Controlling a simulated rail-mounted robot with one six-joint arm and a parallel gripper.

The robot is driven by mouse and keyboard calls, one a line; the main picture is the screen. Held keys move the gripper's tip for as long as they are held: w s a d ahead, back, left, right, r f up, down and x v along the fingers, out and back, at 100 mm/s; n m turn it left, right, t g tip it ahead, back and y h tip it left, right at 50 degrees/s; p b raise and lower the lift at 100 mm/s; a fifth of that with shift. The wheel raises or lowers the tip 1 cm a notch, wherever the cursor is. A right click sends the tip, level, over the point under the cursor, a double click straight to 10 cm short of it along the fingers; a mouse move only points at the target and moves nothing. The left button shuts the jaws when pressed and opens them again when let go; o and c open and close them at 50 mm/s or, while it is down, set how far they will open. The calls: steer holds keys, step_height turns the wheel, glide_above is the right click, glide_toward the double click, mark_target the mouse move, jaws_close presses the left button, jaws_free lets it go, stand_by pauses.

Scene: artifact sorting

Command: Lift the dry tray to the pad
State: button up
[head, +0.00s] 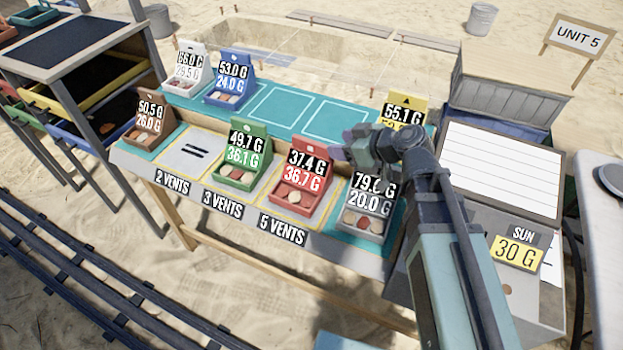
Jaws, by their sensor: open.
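Several small trays with upright weight cards stand on the table. A brown tray (143,134) reads 50.5 G over 26.0 G, a white one (182,85) 66.0 G over 25.5 G, and a blue one (228,98) 53.0 G over 24.0 G. A green tray (236,185) reads 49.7 G over 36.1 G and a red one (290,205) 37.4 G over 36.7 G. A grey tray (364,228) reads 79-something over 20.0 G. A yellow tray (405,99), 55.1 G, is partly hidden. I cannot tell which is dry. The 2 VENTS pad (178,159) is bare. My gripper (345,150) is open above the table.
The green and red trays stand on the pads above 3 VENTS and 5 VENTS. Outlined teal spaces (334,120) at the back are bare. A SUN 30 G sign (518,250) and a white slatted panel (502,165) stand right. A drawer rack (65,60) stands left.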

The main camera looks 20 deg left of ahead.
mark_target(319, 144)
steer(key=x, duration=0.2)
steer(key=shift+w+a+f, duration=0.1)
steer(key=shift+a+f, duration=0.05)
steer(key=shift+a, duration=0.05)
steer(key=b+x, duration=0.2)
steer(key=x, duration=0.3)
steer(key=shift+b, duration=0.4)
jaws_close()
